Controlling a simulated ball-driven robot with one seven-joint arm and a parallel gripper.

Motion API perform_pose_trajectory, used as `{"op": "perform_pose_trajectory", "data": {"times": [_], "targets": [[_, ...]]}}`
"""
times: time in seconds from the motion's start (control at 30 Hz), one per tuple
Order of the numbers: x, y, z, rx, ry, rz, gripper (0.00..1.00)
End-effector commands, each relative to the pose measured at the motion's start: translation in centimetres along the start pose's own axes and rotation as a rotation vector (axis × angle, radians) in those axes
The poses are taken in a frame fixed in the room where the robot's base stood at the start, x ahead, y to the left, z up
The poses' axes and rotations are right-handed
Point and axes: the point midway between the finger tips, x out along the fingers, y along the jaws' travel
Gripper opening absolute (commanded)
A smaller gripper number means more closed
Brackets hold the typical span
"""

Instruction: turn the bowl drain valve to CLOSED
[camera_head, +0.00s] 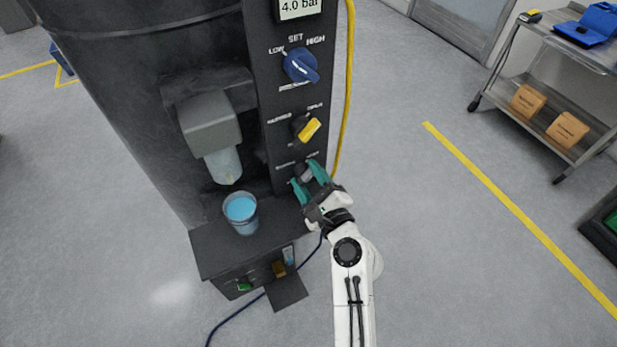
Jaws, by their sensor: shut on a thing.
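My gripper (309,181) has teal fingers on either side of a small grey knob (304,171), the lowest on the black control panel, and is shut on it. The fingers partly hide the knob, so I cannot tell which way it points. The labels above it are too small to read, so I cannot confirm that it is the bowl drain valve. A grey filter housing with a cloudy clear bowl (223,166) hangs left of the panel. Below the bowl, a clear cup (240,212) with blue liquid stands on the dark ledge (214,249).
Above the held knob are a yellow knob (309,130) and a blue knob (301,66) marked LOW, SET, HIGH. The display (299,8) reads 4.0 bar. A yellow hose (347,90) runs down the panel's right side. A cart (566,90) stands far right; the floor between is clear.

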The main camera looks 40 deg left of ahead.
Motion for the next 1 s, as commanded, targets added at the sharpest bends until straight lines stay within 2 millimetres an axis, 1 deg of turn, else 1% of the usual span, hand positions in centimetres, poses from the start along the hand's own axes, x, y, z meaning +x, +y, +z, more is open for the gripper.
{"op": "perform_pose_trajectory", "data": {"times": [0.27,0.47,0.67,1.0], "targets": [[-0.02,0.13,-0.08,-0.024,0.0,0.001,0.21],[-0.02,0.21,-0.17,-0.113,-0.001,0.001,0.21],[-0.02,0.31,-0.26,-0.272,-0.001,0.001,0.21],[-0.04,0.34,-0.34,-0.595,-0.001,0.0,0.21]]}}
